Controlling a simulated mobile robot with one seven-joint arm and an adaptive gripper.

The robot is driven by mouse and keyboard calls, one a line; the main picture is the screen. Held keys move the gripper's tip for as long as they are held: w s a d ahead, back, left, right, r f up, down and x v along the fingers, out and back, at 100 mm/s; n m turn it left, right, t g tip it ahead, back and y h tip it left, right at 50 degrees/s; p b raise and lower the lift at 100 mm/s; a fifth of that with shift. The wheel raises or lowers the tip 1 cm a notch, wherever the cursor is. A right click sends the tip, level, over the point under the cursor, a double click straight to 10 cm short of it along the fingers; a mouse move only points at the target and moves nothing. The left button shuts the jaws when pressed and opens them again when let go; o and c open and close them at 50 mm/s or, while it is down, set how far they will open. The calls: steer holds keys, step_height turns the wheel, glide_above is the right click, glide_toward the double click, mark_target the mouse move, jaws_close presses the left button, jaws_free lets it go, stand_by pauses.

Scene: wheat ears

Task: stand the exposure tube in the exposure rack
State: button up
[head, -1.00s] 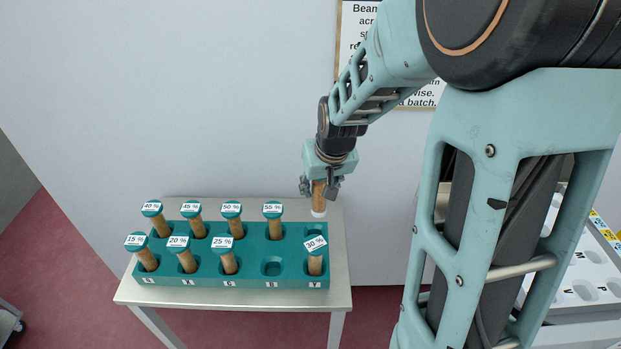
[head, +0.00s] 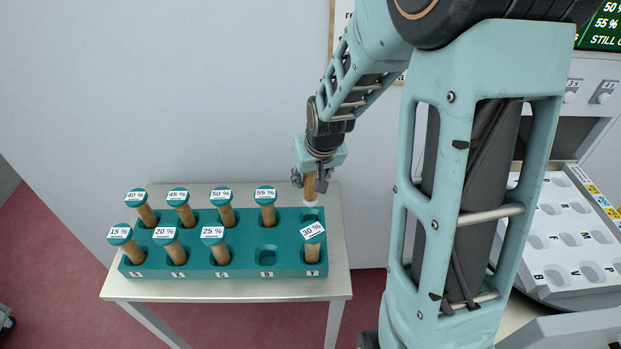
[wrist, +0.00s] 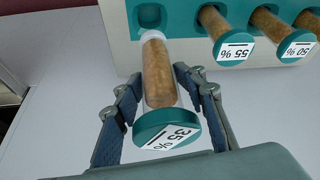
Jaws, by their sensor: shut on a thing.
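My gripper (head: 311,178) is shut on a tube of brown grains, the exposure tube (wrist: 160,80). Its teal cap reads 35 % in the wrist view. In the head view the tube (head: 310,189) hangs near upright over the back right corner of the teal exposure rack (head: 215,272). Its clear lower end is at or just above the back right socket; I cannot tell whether it has entered. The wrist view shows an empty socket (wrist: 150,17) by the tube's far end, in the rack (wrist: 176,18).
An empty front socket (head: 267,258) lies left of the 30 % tube. A white tray (head: 575,240) stands at right.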

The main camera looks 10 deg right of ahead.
mark_target(311, 194)
step_height(311, 194, down, 6)
steer(key=b, duration=0.5)
steer(key=shift+r, duration=0.1)
steer(key=shift+f+b, duration=0.2)
steer(key=shift+b, duration=0.4)
stand_by(1.2)
steer(key=shift+f+b, duration=2.3)
steer(key=shift+f, duration=0.35)
steer(key=o, duration=1.4)
steer(key=shift+r, duration=0.1)
